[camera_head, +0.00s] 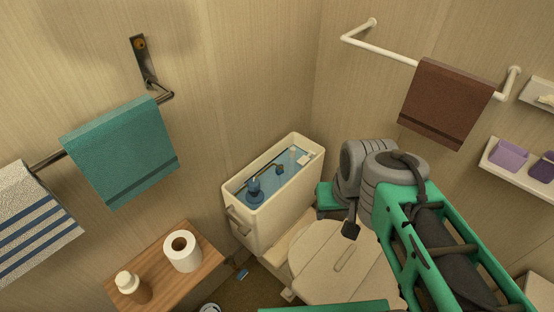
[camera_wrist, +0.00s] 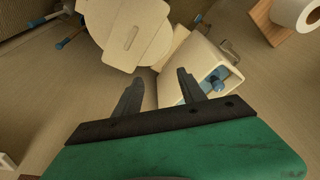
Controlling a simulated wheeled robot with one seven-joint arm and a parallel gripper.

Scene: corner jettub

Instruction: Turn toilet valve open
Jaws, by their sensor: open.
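The toilet (camera_head: 335,265) stands in the corner with its lid down; the lid also shows in the wrist view (camera_wrist: 128,30). Its tank (camera_head: 262,205) is uncovered, with water and a blue fill fitting (camera_head: 254,188) inside. A small blue part (camera_head: 242,274) sits low, left of the toilet; I cannot tell whether it is the valve. Two blue-ended rods (camera_wrist: 62,44) show at the upper left of the wrist view; their kind is unclear. My gripper (camera_wrist: 160,80) is open and empty, its fingers pointing between lid and tank. My arm hides the toilet's right side in the head view.
A wooden shelf (camera_head: 203,262) with a paper roll (camera_head: 182,251) and a bottle (camera_head: 133,286) is at the left. Towel rails hold a teal towel (camera_head: 122,150) and a brown towel (camera_head: 446,102). A wall shelf (camera_head: 520,170) is at the right.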

